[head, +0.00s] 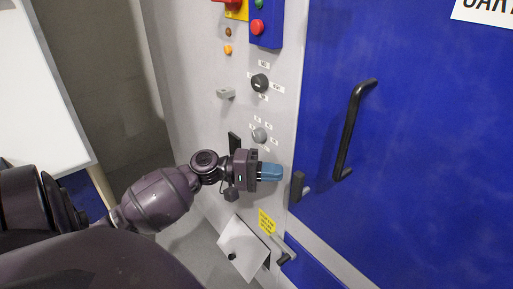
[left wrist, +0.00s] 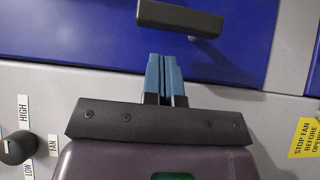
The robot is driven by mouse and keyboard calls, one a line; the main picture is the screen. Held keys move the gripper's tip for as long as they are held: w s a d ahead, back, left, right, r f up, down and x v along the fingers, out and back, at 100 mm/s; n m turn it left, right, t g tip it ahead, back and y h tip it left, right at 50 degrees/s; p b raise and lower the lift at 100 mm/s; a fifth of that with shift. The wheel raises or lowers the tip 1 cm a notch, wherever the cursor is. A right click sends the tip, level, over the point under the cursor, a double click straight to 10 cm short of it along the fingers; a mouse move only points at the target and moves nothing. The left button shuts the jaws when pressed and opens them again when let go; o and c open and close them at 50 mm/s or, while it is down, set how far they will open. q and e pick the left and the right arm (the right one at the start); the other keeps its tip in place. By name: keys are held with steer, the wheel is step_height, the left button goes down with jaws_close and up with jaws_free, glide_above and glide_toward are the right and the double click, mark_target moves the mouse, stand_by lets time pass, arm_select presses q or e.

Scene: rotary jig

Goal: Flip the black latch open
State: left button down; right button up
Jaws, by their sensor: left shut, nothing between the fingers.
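The black latch (head: 297,187) is a short upright bar at the left edge of the blue door, by the grey panel. It also shows in the left wrist view (left wrist: 178,17) as a dark bar straight beyond the fingertips. My left gripper (head: 281,172) is shut and empty, its blue fingers pressed together. They point at the latch from the left. A small gap shows between the fingertips (left wrist: 163,57) and the latch. My right gripper is not in view.
A long black door handle (head: 350,130) is on the blue door, right of the latch. A black knob (head: 260,83) and a grey knob (head: 260,135) sit on the panel above my gripper. A yellow label (head: 267,221) and a white flap (head: 243,249) are below.

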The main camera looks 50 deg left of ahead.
arm_select(q)
steer(key=shift+s+d+r, duration=0.1)
steer(key=shift+s+d, duration=0.05)
steer(key=shift+d, duration=1.15)
steer(key=shift+d+r+m+y+p, duration=0.2)
steer(key=shift+m+y+p, duration=0.1)
steer(key=shift+p, duration=0.25)
